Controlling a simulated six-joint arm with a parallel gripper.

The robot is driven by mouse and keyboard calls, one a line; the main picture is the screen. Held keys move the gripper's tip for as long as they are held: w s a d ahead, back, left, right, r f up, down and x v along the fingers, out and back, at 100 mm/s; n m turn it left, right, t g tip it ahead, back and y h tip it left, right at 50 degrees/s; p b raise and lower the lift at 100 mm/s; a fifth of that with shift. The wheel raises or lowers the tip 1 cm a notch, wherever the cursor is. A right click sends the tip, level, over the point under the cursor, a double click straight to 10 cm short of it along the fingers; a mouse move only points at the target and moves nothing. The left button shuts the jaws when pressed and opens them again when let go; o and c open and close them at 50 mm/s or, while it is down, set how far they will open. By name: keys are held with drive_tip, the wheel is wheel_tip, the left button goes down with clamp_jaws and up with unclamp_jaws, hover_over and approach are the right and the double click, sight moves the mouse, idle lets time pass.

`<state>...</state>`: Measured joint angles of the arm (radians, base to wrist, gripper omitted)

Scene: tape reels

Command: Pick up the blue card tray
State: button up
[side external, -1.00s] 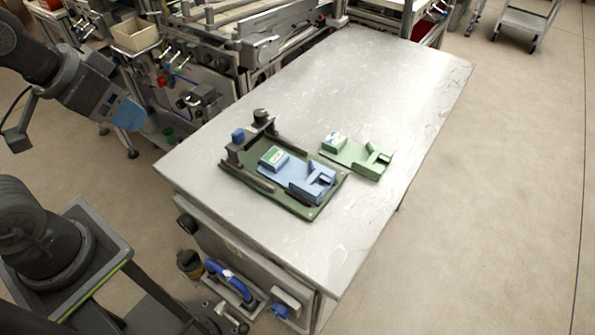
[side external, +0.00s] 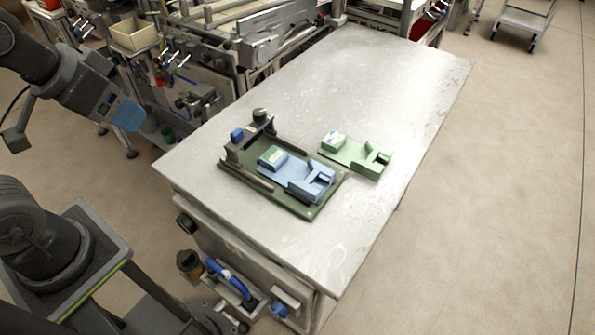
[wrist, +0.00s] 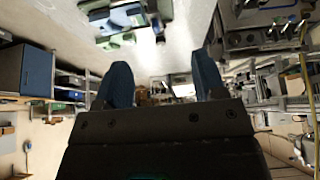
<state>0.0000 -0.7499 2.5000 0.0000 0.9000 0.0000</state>
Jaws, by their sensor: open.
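The blue card tray (side external: 293,177) lies on a dark green base plate (side external: 305,211) on the metal table, with a box with a green top at one end and an upright block part at the other. A green card tray (side external: 359,155) lies flat on the table to its right. My gripper (side external: 122,114) is off the table's left side, well away from both trays. In the wrist view my gripper (wrist: 159,82) shows two blue fingers spread apart with nothing between them. The trays show small at the top of that view, partly cut off.
The metal table (side external: 370,80) is bare at the back and front. The base plate carries a dark upright block with a blue part (side external: 237,135) and a knob. Machinery with a cream bin (side external: 134,33) stands behind the table.

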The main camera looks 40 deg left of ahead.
drive_tip(key=o, duration=0.4)
drive_tip(key=shift+c, duration=0.2)
drive_tip(key=n+g, duration=0.6)
drive_tip(key=n, duration=1.2)
hover_over(274, 155)
wheel_tip(274, 155, down, 11)
wheel_tip(274, 155, down, 14)
drive_tip(key=shift+r, duration=0.15)
